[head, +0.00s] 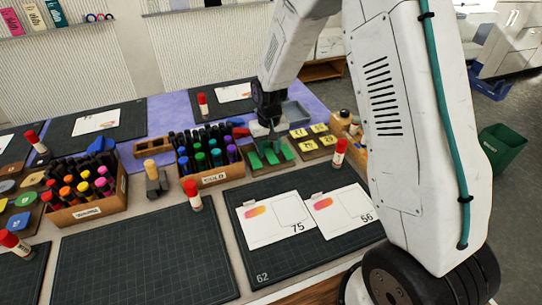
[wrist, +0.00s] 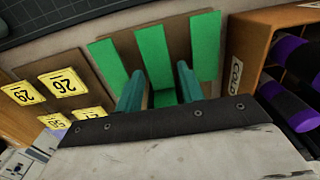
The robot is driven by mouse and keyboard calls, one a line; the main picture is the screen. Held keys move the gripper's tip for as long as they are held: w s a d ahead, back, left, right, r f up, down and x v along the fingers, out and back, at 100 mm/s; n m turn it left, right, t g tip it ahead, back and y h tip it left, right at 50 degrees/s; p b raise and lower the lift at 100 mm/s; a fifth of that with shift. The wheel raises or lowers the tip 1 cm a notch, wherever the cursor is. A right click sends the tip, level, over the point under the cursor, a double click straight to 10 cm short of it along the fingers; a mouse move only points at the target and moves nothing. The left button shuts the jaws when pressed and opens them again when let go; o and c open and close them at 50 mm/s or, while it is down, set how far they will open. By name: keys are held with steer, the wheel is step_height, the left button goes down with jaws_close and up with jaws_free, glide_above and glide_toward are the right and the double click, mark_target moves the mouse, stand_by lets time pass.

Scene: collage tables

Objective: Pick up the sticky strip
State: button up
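Three green strips lie side by side on a brown board (wrist: 128,53): a left strip (wrist: 107,62), a middle strip (wrist: 154,48) and a right strip (wrist: 205,45) in the wrist view. In the head view the green strips (head: 270,155) are beyond the mat with the cards. My gripper (wrist: 160,72) points down over the board, its two teal fingers apart on either side of the middle strip. It is open. Whether the fingers touch the board is not clear. In the head view my gripper (head: 272,122) is above the strips, its tips hard to make out.
A wooden box of markers labelled COLD (head: 212,178) stands left of the strips, close to my gripper. Yellow number tiles (head: 308,137) lie on the right. A red-capped glue stick (head: 339,153) stands nearby. Cards (head: 275,220) lie on the dark mat in front.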

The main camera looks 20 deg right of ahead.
steer(key=c, duration=0.4)
steer(key=shift+r, duration=0.1)
steer(key=shift+c, duration=0.2)
